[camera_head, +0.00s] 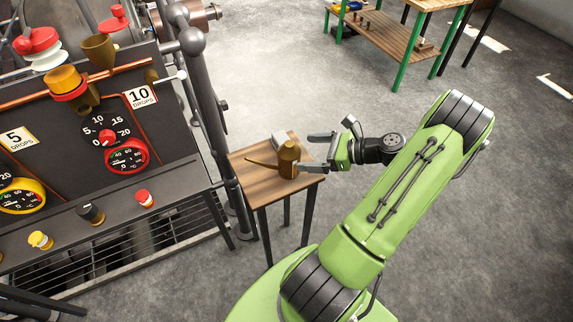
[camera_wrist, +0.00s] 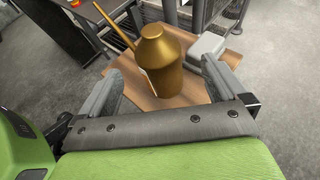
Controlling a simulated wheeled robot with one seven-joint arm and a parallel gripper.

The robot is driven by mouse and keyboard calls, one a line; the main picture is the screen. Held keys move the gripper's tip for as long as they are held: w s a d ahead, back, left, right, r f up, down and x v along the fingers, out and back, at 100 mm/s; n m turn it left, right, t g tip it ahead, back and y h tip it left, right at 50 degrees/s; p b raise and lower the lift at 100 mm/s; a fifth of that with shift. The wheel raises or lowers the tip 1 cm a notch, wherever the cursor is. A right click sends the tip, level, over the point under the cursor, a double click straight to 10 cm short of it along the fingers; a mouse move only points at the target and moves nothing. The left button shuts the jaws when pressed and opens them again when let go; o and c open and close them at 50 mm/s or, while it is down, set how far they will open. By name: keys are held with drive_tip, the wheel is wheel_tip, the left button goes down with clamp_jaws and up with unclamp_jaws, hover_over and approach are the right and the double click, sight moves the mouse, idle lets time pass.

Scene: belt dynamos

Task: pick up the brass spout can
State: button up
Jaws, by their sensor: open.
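The brass spout can (camera_head: 288,160) stands upright on a small wooden stool-like table (camera_head: 262,188), its thin spout pointing left in the head view. My gripper (camera_head: 308,151) is open just to the right of the can. In the wrist view the can (camera_wrist: 162,62) stands ahead of my gripper (camera_wrist: 168,88), near the middle of the gap between the fingers. The fingers do not appear to touch it. The lower part of the can shows against the tabletop; I cannot tell how far it lies inside the jaws.
A small grey-white box (camera_wrist: 206,47) lies on the tabletop close beside the can, near the right finger. A machine panel (camera_head: 65,140) with dials and knobs, and its upright pipe (camera_head: 205,95), stand left of the table. A green-legged workbench (camera_head: 385,40) is farther back.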

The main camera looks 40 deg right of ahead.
sight(288, 153)
drive_tip(key=b+x, duration=0.2)
drive_tip(key=x, duration=0.5)
drive_tip(key=shift+w+a+f+b, duration=0.1)
drive_tip(key=shift+f+b, duration=0.1)
drive_tip(key=shift+b, duration=0.2)
drive_tip(key=shift+r, duration=0.1)
drive_tip(key=c, duration=1.3)
wheel_tip(288, 153, up, 10)
drive_tip(key=p, duration=0.4)
drive_tip(key=shift+p, duration=0.4)
drive_tip(key=shift+c, duration=0.2)
